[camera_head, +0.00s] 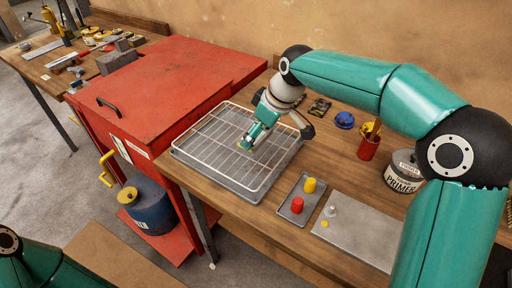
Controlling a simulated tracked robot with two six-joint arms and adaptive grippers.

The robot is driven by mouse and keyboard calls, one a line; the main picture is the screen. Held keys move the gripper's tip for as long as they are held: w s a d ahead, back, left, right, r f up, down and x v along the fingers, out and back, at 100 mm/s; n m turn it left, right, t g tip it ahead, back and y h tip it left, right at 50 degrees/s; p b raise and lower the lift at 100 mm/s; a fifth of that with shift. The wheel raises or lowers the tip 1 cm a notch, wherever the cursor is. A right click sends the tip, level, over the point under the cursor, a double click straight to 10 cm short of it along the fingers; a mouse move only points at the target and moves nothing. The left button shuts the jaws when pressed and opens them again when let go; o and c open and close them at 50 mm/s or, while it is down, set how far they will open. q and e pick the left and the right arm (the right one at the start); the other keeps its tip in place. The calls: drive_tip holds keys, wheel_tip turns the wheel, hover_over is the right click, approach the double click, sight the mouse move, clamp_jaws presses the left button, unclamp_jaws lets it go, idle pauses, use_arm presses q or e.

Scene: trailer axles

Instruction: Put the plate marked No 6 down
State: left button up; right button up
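My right gripper (247,143) reaches down from the right over a wire rack (204,141) on a shallow grey tray (249,196) on the wooden bench. A small yellowish patch shows at its fingertips. I cannot tell if this is part of a held plate, or if the fingers are open or shut. No mark reading No 6 is legible. My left arm shows only at the lower left edge, and its gripper is out of view.
A small tray (287,211) holds a red cylinder (297,205) and a yellow one (309,185). A flat grey plate (362,238), a primer can (402,172) and a red cup (369,146) stand to the right. A red cabinet (160,85) adjoins the bench at left.

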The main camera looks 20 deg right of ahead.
sight(258, 154)
drive_tip(key=shift+f, duration=2.45)
drive_tip(key=shift+f, duration=0.1)
drive_tip(key=o, duration=1.5)
drive_tip(key=shift+c, duration=0.2)
drive_tip(key=v, duration=1.2)
